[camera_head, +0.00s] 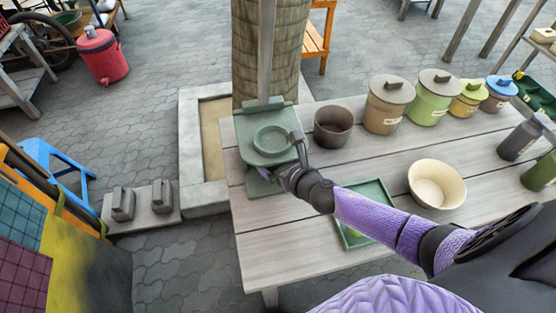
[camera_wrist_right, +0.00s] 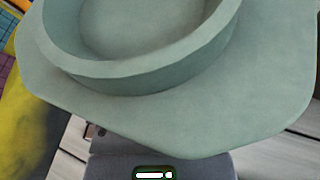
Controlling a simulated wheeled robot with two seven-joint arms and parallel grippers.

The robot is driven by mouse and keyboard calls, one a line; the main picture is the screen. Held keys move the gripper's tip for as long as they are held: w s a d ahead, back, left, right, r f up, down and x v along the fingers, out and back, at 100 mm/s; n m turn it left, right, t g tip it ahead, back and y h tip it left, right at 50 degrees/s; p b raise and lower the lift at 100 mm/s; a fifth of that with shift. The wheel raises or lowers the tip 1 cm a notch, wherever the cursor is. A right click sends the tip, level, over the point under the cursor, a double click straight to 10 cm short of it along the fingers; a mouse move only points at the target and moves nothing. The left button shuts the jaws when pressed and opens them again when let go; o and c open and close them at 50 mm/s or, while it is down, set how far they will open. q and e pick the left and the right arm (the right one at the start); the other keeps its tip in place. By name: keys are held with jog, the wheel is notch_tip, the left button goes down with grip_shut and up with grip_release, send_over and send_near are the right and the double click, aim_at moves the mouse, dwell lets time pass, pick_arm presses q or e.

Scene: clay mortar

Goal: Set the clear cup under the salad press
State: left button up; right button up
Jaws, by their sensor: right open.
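The salad press (camera_head: 252,155) is grey-green and stands at the left end of the wooden table, with a round dish on its top and a grey post behind it. In the right wrist view its flat plate and raised round rim (camera_wrist_right: 150,78) fill most of the picture. My right gripper (camera_head: 298,146) is at the right side of the press, close to the dish. It is open, and I see nothing held in it. I cannot make out the clear cup in either view. My left gripper is not in view.
A dark brown bowl (camera_head: 333,126) and lidded canisters (camera_head: 388,104) stand along the table's back. A cream bowl (camera_head: 437,184) is to the right. My right arm passes over a green tray (camera_head: 379,192). The table's front left (camera_head: 285,245) is bare.

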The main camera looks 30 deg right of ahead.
jog(key=shift+r, duration=0.35)
jog(key=p+v, duration=0.2)
jog(key=v, duration=1)
jog(key=shift+p, duration=0.4)
jog(key=shift+a+f, duration=0.1)
jog(key=shift+f, duration=0.05)
